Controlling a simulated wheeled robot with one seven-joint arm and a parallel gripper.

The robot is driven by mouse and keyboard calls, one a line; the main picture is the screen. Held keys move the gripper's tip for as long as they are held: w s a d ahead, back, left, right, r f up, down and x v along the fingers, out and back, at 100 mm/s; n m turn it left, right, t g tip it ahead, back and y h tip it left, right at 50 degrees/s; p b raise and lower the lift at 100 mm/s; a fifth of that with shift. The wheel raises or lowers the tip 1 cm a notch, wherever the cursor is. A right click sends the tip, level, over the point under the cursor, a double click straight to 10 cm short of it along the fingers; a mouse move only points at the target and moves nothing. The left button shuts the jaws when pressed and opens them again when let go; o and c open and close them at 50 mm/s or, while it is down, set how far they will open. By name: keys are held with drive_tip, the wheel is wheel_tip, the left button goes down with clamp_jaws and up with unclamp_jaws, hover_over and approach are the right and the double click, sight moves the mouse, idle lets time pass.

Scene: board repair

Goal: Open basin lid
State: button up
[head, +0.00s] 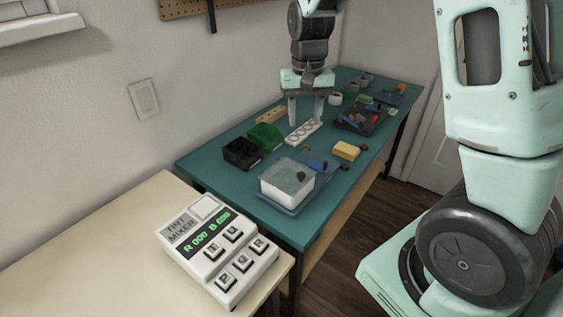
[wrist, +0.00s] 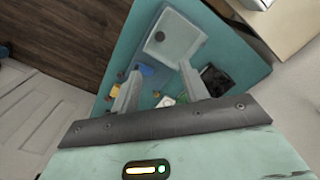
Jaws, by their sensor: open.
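The basin (head: 287,184) is a whitish box with a pale translucent top, standing on a blue-grey tray near the front of the teal table. A small dark knob-like spot shows on its top, which appears to be the lid (head: 289,174). In the wrist view the basin (wrist: 174,38) is at the top, beyond the fingers, with a dark spot on it. My gripper (head: 304,122) is open and empty, pointing down over the table behind the basin, near a white strip with round holes. It also shows in the wrist view (wrist: 160,84), apart from the basin.
A black bin (head: 241,153) and a green bin (head: 265,136) stand left of the basin. A yellow sponge-like block (head: 346,150) lies to its right. A dark tray (head: 360,120) with parts is further back. The tint mixer (head: 216,247) sits on the cream table in front.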

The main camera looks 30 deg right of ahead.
sight(301, 174)
wheel_tip(301, 174, down, 17)
drive_tip(key=shift+f+p, duration=0.2)
drive_tip(key=shift+p, duration=0.15)
idle(0.3)
clamp_jaws()
drive_tip(key=shift+r, duration=0.1)
